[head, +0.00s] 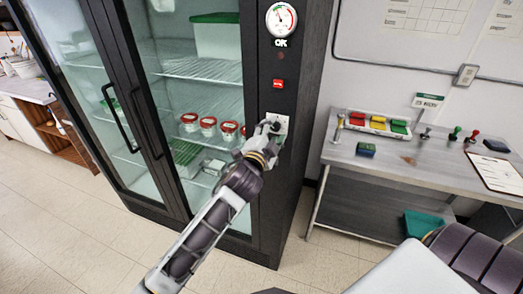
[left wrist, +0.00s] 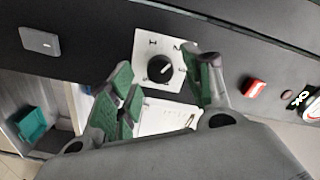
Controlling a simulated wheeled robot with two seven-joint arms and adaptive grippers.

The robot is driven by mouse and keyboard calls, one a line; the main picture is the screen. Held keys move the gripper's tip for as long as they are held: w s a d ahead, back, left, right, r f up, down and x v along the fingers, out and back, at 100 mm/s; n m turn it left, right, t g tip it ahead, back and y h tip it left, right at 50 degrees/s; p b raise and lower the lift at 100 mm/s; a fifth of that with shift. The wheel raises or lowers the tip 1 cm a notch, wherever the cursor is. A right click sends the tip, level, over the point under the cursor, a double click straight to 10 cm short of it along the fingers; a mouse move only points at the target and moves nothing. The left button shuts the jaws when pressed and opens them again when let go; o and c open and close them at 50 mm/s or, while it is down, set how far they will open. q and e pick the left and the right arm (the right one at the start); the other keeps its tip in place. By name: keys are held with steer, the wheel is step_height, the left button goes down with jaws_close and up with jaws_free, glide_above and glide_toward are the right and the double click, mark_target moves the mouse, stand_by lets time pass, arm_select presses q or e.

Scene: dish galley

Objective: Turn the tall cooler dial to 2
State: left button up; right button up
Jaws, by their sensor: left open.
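The tall cooler (head: 312,100) is a dark cabinet with glass doors. Its dial is a round black knob (left wrist: 160,69) on a white plate (left wrist: 145,45) with small dark marks around it. A pale pointer line shows on the knob, but I cannot read surely which mark it faces. In the head view the plate (head: 284,120) is partly covered by my left gripper (head: 270,127). In the left wrist view the gripper (left wrist: 157,66) is open, its green-padded fingers apart on either side of the knob. No clear contact shows. My right gripper is out of view.
A red switch (head: 279,84) and a round gauge (head: 281,19) sit above the dial. Door handles (head: 120,118) are to the left. A steel table (head: 385,160) with colored blocks and a clipboard (head: 497,172) stands right. Floor in front is clear.

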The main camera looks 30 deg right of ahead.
arm_select(q)
steer(key=v, duration=1)
stand_by(0.3)
steer(key=shift+s, duration=0.1)
stand_by(0.6)
